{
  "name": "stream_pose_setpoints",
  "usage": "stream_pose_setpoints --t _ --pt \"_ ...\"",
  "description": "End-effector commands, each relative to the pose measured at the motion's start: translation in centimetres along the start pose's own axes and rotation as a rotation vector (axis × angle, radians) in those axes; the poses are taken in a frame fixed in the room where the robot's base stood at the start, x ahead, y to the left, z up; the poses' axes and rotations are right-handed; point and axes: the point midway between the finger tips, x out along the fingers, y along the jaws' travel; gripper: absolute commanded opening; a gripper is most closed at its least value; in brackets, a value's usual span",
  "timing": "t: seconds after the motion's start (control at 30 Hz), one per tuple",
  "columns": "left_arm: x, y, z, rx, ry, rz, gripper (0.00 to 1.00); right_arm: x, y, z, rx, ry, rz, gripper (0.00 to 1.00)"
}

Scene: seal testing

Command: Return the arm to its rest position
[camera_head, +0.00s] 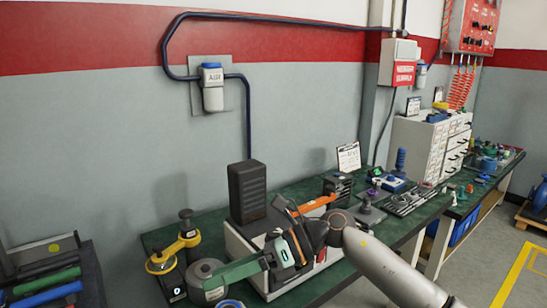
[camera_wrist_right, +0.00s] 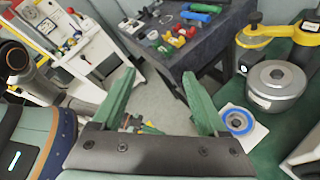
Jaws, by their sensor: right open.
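My right arm (camera_head: 385,268) comes in from the lower right and reaches left across the green bench (camera_head: 325,192). My right gripper (camera_head: 212,281) has green fingers that point left, beside a grey round metal piece (camera_head: 207,274). In the right wrist view, my right gripper (camera_wrist_right: 159,76) shows two green fingers spread wide apart with nothing between them. Beyond the fingers are floor and a dark bench. I cannot tell from the head view whether the fingers touch the metal piece. My left gripper is not in view.
A yellow-handled device (camera_head: 176,246) and a black box (camera_head: 247,191) stand close to my right gripper. A blue ring (camera_wrist_right: 237,121) lies by the right finger. Small tools crowd the bench's far part. Tools with coloured handles (camera_head: 45,276) lie at lower left.

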Motion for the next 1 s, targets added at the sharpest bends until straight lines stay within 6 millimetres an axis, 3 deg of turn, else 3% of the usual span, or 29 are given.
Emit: stream_pose_setpoints --t 0.07,0.17,0.33,0.47,0.57,0.67,0.83,1.0 --pt "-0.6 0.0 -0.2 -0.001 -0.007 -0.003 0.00 1.1 1.1 0.2 0.139 -0.166 0.086 0.76" --pt "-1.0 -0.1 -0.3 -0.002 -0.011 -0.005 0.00 1.3 1.5 0.7 0.324 -0.370 0.169 0.76" --pt "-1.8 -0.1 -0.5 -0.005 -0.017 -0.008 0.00 -0.5 0.4 0.2 0.678 -0.706 0.277 0.76" --pt "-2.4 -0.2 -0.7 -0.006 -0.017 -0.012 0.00 -2.9 -1.7 -2.0 0.975 -0.953 0.333 0.76" --pt "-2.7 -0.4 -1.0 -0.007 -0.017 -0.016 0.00 -4.9 -3.7 -5.2 1.212 -1.136 0.358 0.76" --pt "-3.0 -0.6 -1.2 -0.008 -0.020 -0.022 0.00 -6.7 -5.4 -9.7 1.456 -1.314 0.369 0.76" --pt "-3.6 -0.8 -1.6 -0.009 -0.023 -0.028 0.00 -8.9 -6.8 -19.8 1.877 -1.604 0.352 0.76" --pt "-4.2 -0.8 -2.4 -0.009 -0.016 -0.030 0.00 -9.8 -4.9 -31.3 2.284 -1.872 0.288 0.76"
